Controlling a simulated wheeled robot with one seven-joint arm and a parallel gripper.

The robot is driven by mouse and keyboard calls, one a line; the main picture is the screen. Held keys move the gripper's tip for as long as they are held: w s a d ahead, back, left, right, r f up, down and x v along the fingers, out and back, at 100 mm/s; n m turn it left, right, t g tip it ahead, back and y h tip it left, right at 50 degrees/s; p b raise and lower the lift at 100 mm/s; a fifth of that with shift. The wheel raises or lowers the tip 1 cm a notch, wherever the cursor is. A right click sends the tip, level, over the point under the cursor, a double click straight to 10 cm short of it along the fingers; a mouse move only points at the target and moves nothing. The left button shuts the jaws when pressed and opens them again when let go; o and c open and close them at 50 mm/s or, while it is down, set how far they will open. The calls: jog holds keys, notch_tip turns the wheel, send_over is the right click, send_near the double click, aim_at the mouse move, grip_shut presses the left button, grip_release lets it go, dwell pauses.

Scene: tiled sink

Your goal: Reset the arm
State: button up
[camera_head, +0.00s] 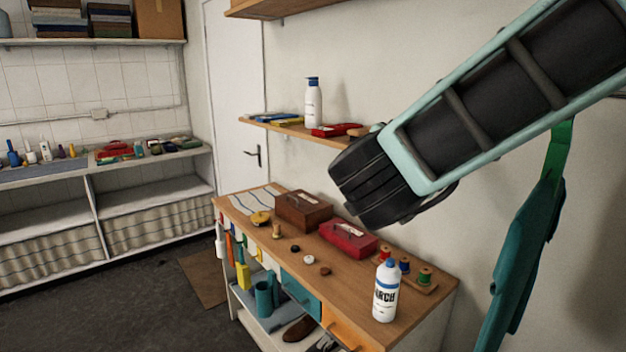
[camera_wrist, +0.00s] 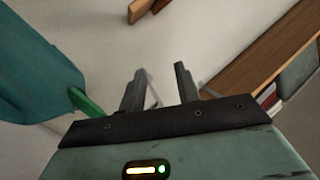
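My arm (camera_head: 480,110) reaches in from the upper right of the head view, above the right part of the wooden workbench. The gripper's fingers do not show in the head view. In the wrist view my gripper (camera_wrist: 159,88) has two dark fingers standing apart with nothing between them. Behind the fingers are the pale wall and part of a wooden surface.
The workbench (camera_head: 272,238) holds a brown box (camera_head: 303,212), a red box (camera_head: 348,240), thread spools (camera_head: 405,265) and a white bottle (camera_head: 386,292). A wall shelf (camera_head: 290,130) is above it. A teal garment (camera_head: 520,245) hangs at right, near my arm.

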jog(key=a+f+n+y, duration=0.4)
jog(key=a+n+y, duration=0.1)
jog(key=a+y, duration=0.2)
jog(key=s+a+f+n+g+y+b, duration=0.3)
jog(key=s+a+f+n+g+y, duration=0.5)
jog(key=s+f, duration=0.3)
jog(key=s+d+f+n+g+h, duration=0.2)
jog(key=s+d+f, duration=0.3)
jog(key=s, duration=0.3)
jog(key=s+d+f+n+g+h+b, duration=0.1)
jog(key=s+d+f+n+g+h, duration=0.2)
jog(key=s+d, duration=0.4)
notch_tip(320, 180, down, 3)
jog(key=shift+s+d+r+n+g+h, duration=0.1)
jog(key=shift+s+d+n+g+h, duration=0.3)
jog(key=shift+s+g, duration=0.45)
